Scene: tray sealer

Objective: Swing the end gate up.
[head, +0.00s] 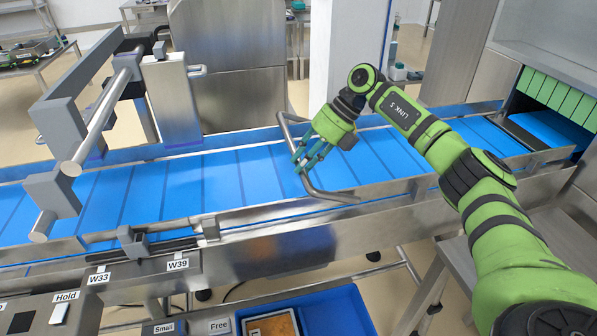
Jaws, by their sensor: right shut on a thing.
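The end gate (332,195) looks like a bent grey metal bar lying across the blue conveyor belt, low over it. Its far end shows near the back rail and its near end at the front rail. My right gripper (311,158) comes in from the right over the belt. Its teal fingers are shut on the middle of the bar and hide part of it. My left gripper is not in view.
The blue conveyor belt (202,184) runs left to right between metal rails and its visible top is bare. A grey frame with bars (97,118) stands over its left part. Below the front rail are a control panel (40,312) and a blue bin (342,312) with a food tray.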

